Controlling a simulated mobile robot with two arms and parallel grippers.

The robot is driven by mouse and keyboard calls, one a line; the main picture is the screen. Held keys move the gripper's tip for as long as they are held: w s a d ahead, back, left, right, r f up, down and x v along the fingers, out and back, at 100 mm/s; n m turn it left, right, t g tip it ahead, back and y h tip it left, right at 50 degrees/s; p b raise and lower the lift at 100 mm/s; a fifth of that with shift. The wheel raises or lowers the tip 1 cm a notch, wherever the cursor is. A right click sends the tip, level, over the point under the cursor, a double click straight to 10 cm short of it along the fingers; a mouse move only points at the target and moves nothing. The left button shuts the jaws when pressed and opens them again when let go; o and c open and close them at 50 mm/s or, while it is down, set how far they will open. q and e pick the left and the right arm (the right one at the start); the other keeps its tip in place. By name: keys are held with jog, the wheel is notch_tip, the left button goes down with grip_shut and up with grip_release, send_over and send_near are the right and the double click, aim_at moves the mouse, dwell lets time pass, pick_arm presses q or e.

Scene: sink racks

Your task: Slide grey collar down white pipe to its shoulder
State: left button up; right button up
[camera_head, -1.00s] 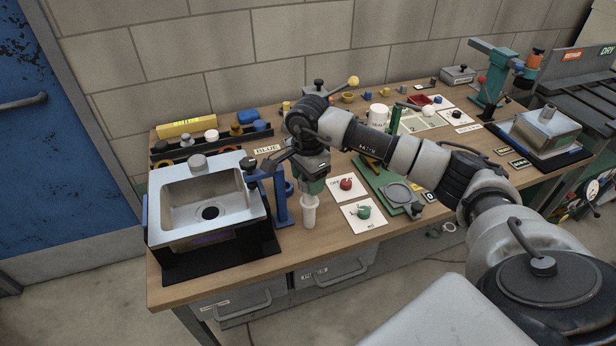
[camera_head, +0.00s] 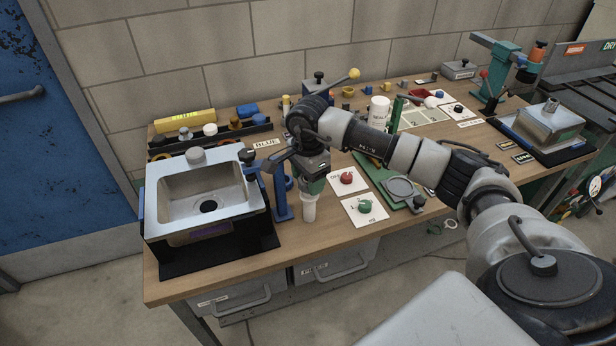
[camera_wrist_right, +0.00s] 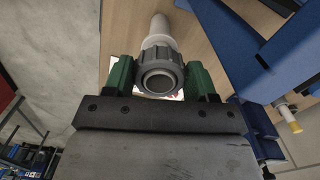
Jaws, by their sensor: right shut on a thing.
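The white pipe (camera_head: 309,211) stands upright on the table just right of the sink unit, its upper part hidden by my gripper. My right gripper (camera_head: 312,188) is over it, pointing down. In the right wrist view the green fingers of my right gripper (camera_wrist_right: 160,82) are shut on the ribbed grey collar (camera_wrist_right: 153,51), one on each side. The white pipe (camera_wrist_right: 160,28) shows past the collar, in line with it. A pale ring shows inside the collar's near opening. I cannot tell how far the collar is from the shoulder. My left gripper is not in view.
The metal sink (camera_head: 160,210) in its black stand is close on the left. A blue upright post (camera_head: 282,196) stands between it and the pipe. White cards with a red knob (camera_head: 347,177) and a green knob (camera_head: 365,206) lie to the right. The table's front edge is near.

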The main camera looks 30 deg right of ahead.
jog(key=shift+f+b, duration=1)
jog(key=shift+f, duration=0.3)
jog(key=o, duration=1)
notch_tip(320, 180, up, 11)
jog(key=shift+f+b, duration=0.1)
jog(key=shift+b, duration=0.7)
